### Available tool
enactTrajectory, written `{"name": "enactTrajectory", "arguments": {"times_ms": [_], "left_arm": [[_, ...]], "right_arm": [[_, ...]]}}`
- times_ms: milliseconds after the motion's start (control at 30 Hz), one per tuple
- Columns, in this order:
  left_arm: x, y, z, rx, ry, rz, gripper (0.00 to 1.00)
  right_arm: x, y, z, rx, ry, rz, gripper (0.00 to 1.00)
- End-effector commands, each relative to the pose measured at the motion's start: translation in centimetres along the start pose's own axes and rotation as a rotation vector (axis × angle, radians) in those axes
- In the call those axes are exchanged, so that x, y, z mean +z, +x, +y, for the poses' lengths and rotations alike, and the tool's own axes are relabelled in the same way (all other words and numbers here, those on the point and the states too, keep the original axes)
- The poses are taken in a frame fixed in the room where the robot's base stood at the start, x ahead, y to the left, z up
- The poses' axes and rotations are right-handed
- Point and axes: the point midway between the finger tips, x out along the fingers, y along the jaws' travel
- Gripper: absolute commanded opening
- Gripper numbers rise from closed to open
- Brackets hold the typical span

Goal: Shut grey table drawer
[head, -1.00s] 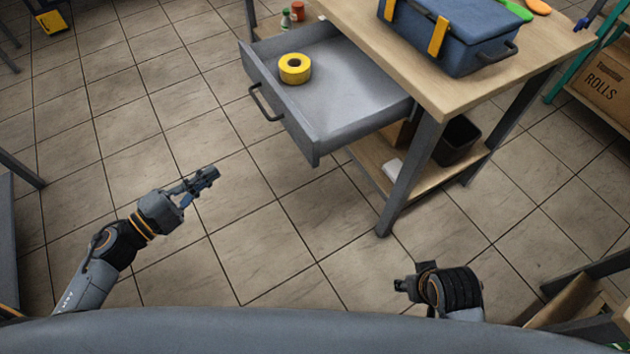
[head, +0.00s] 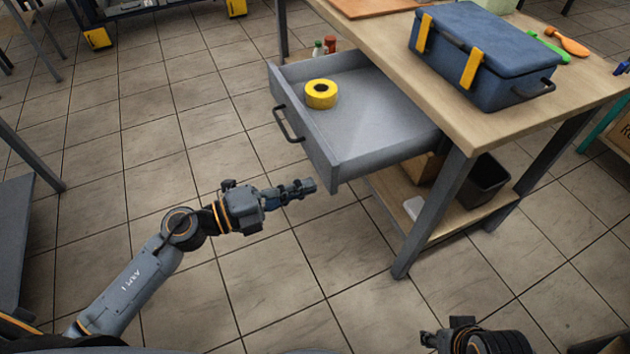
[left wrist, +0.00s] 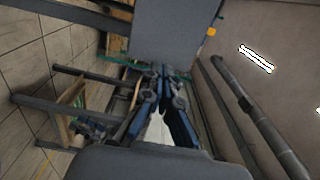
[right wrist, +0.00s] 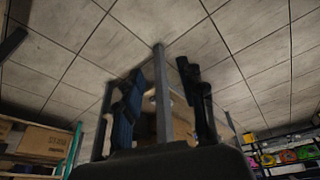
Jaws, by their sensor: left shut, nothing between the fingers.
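The grey drawer (head: 385,130) is pulled well out of the wooden-topped table (head: 435,100). Its front panel with a dark bar handle (head: 287,125) faces left in the head view. A yellow tape roll (head: 321,94) lies inside it. My left gripper (head: 308,188) is shut and empty, just left of and below the drawer's near front corner, seemingly apart from it. In the left wrist view its closed fingers (left wrist: 162,75) point at a grey panel (left wrist: 175,30). My right gripper (head: 430,340) is at the bottom edge; the right wrist view shows its fingers (right wrist: 165,95) spread and empty.
A blue toolbox (head: 485,60) with yellow latches stands on the table. A table leg (head: 435,210) and a lower shelf with a black bin (head: 487,180) are under the drawer. The tiled floor left of the drawer is clear. A grey surface (head: 15,230) stands at the far left.

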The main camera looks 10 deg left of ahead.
Motion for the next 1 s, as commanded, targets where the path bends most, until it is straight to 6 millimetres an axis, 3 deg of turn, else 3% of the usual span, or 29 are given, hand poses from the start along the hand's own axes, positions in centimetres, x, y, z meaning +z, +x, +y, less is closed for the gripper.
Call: {"name": "enactTrajectory", "arguments": {"times_ms": [233,800,1000], "left_arm": [[0.0,2.6,0.0,-0.001,0.0,0.0,0.0],[0.0,3.2,-0.1,-0.001,-0.002,0.0,0.0],[0.0,4.8,-0.3,-0.002,-0.003,-0.001,0.0]], "right_arm": [[0.1,0.2,0.0,0.0,0.0,-0.003,0.4],[-0.2,0.2,-0.1,-0.001,0.0,0.007,0.4],[0.0,3.8,-0.2,-0.006,-0.001,-0.019,0.4]]}}
